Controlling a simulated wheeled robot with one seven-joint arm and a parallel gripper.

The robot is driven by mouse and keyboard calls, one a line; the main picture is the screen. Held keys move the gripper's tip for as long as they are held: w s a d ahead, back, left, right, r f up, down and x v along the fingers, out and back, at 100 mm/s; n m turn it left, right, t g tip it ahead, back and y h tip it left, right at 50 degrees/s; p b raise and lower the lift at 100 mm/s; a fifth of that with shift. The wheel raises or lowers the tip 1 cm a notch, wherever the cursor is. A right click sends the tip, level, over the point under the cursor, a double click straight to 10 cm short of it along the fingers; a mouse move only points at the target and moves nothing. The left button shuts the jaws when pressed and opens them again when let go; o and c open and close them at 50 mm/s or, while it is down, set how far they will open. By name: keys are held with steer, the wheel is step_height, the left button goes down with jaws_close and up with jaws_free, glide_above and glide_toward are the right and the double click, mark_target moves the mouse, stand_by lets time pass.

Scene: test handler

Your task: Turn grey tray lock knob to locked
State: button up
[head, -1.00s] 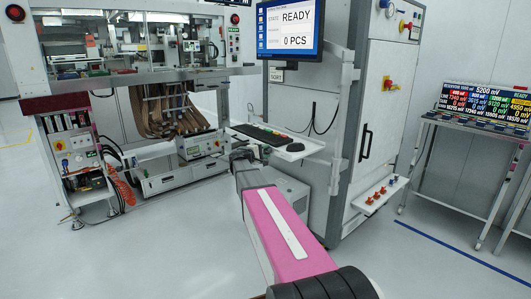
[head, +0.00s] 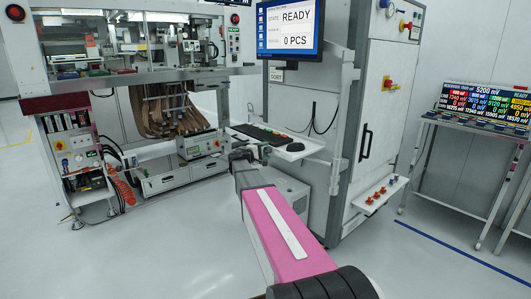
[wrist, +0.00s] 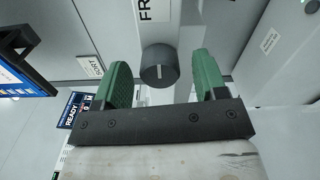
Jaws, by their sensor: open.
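A round dark grey knob (wrist: 160,66) with a short pale mark on its face shows in the upper middle of the wrist view. My gripper (wrist: 162,75) is open, with one green finger on each side of the knob and visible gaps between. The knob appears just ahead of the fingers; I see no contact, and the exact depth is unclear. The knob's locked or unlocked position cannot be read. In the head view my pink arm reaches forward to the machine, and I cannot make out the knob or the fingers there.
A monitor (head: 290,27) reading READY hangs above a keyboard shelf (head: 268,139). A grey cabinet (head: 375,110) stands right of it, a handler frame (head: 140,77) left. A "SORT" label (wrist: 90,66) and a dark screen bracket (wrist: 20,50) are left of my gripper. The floor is clear.

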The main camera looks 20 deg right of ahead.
steer(key=v, duration=1)
steer(key=shift+a, duration=0.15)
steer(key=shift+s, duration=0.1)
steer(key=s+a+f+m+g+y, duration=0.3)
steer(key=s+f+y, duration=0.4)
steer(key=s+f, duration=0.85)
steer(key=s+a+f+m+g+y, duration=0.1)
steer(key=s+a+f+y, duration=0.3)
steer(key=s, duration=0.3)
steer(key=s+a+f+m+g+y, duration=0.1)
steer(key=s+a+f+g+y, duration=0.1)
steer(key=s+a+f+y, duration=0.2)
steer(key=s+a+y, duration=0.2)
steer(key=s, duration=0.1)
steer(key=shift+s+f+m, duration=0.3)
steer(key=shift+s+f, duration=0.05)
steer(key=shift+f, duration=0.05)
